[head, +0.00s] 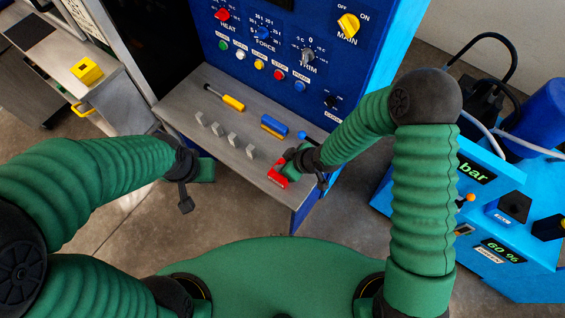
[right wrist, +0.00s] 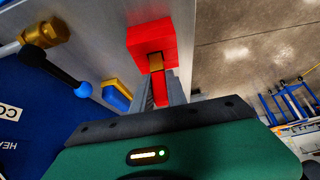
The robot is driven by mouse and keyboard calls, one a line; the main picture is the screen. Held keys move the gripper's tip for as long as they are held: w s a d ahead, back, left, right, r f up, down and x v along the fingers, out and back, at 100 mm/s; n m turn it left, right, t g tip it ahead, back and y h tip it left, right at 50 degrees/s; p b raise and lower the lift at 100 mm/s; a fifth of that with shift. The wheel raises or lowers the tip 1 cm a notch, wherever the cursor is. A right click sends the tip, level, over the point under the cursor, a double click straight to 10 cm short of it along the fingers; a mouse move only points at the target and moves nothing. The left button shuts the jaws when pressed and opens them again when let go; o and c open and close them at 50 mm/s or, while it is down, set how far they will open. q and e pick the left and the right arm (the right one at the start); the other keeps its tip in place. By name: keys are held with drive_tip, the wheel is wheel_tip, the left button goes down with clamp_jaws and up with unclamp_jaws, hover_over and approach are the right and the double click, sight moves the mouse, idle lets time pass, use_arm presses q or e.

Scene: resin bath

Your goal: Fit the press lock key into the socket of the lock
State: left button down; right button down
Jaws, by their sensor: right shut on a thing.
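The press lock is a red block (head: 278,179) near the front right of the grey shelf, close to its edge. In the right wrist view the lock (right wrist: 150,38) lies straight ahead of the fingers. My right gripper (head: 296,160) is beside it, and its fingers (right wrist: 160,92) are shut on the key (right wrist: 162,100), a red piece with a brass-coloured end. The brass end is at the lock's near face; I cannot tell how deep it sits in the socket. My left gripper (head: 186,195) hangs left of the shelf, away from the lock; its jaw opening is unclear.
Several grey upright plates (head: 233,140) stand on the shelf (head: 190,105) left of the lock. Behind are a yellow-handled tool (head: 232,103) and a blue block (head: 273,125). A blue control panel (head: 285,50) rises at the back. A blue machine (head: 480,205) stands right.

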drive_tip(key=shift+f+b, duration=0.75)
drive_tip(key=shift+f, duration=0.25)
drive_tip(key=c, duration=1.3)
unclamp_jaws()
drive_tip(key=shift+o, duration=0.2)
drive_tip(key=p+v, duration=0.5)
drive_tip(key=v, duration=1.2)
drive_tip(key=shift+a, duration=0.15)
